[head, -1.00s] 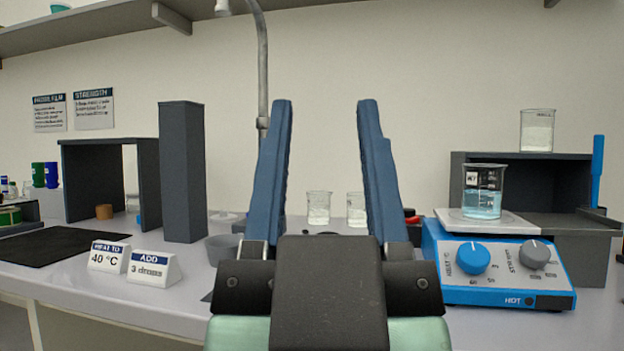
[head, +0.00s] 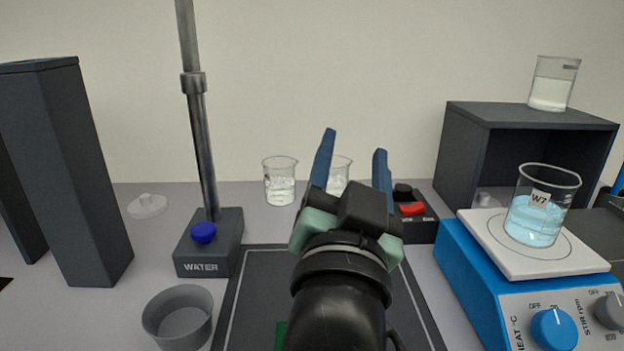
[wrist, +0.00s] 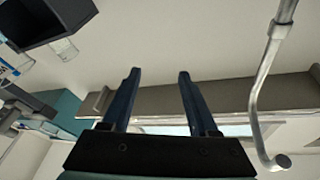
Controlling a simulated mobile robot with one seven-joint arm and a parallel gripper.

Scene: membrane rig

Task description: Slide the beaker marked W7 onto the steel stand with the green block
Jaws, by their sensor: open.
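The beaker marked W7 (head: 537,220) holds pale blue liquid and stands upright on the white top of the blue hotplate (head: 470,275), at the right of the head view. A dark grey platform (head: 604,232) beside the hotplate, cut by the picture edge, may be the steel stand. A small green patch (head: 281,335), probably the green block, shows at the bottom on the dark mat, mostly hidden by my arm. My gripper (head: 354,148) is open and empty, raised left of the hotplate and apart from the beaker. Its blue fingers also show in the wrist view (wrist: 160,78).
A grey shelf box (head: 470,150) behind the hotplate carries another beaker (head: 552,84). Two beakers stand behind my gripper, one at left (head: 280,182). A water dispenser (head: 210,245), grey cup (head: 178,318) and tall dark column (head: 70,170) stand left. The mat (head: 255,290) looks mostly clear.

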